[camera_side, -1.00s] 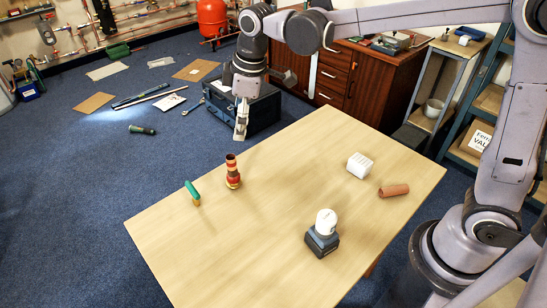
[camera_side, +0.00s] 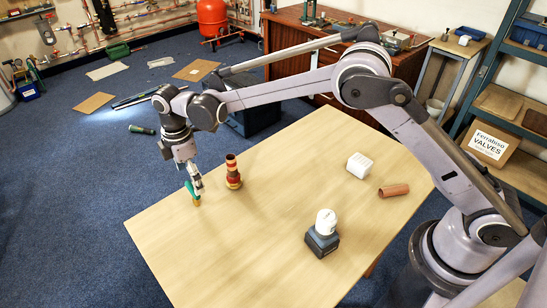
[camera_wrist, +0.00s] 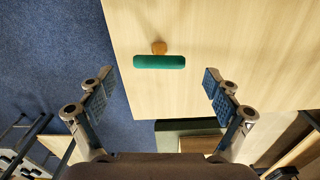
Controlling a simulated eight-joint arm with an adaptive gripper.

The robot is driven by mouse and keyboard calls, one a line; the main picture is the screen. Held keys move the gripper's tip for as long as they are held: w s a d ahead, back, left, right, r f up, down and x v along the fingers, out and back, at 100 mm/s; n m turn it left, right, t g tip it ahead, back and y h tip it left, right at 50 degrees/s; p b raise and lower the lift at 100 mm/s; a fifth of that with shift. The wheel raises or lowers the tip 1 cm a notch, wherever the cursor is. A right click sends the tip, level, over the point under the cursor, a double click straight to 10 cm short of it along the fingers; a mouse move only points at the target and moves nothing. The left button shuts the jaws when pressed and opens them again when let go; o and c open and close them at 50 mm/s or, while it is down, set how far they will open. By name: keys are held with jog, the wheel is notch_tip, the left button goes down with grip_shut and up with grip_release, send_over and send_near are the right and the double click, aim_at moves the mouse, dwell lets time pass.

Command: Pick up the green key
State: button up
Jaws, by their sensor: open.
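The green key (camera_side: 190,187) has a green bar-shaped handle and a small brass-coloured end. It stands near the far left edge of the wooden table. In the wrist view the green key (camera_wrist: 160,62) lies ahead of the fingertips, between their lines, with its brass end (camera_wrist: 158,47) beyond the handle. My gripper (camera_side: 195,184) is at the key in the side view and partly overlaps it. In the wrist view my gripper (camera_wrist: 160,80) is wide open, with a blue-padded finger on each side and nothing between the pads.
A red and brass fitting (camera_side: 232,172) stands close to the right of my gripper. A white block (camera_side: 359,165), a copper pipe piece (camera_side: 393,190) and a white-topped dark device (camera_side: 323,235) are farther right on the table (camera_side: 220,260). The front left of the table is clear.

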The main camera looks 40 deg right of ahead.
aim_at(195, 196)
jog(key=shift+a+f, duration=0.1)
jog(key=shift+f, duration=3.8)
jog(key=shift+c, duration=0.3)
jog(key=c, duration=1.3)
jog(key=shift+c, duration=0.4)
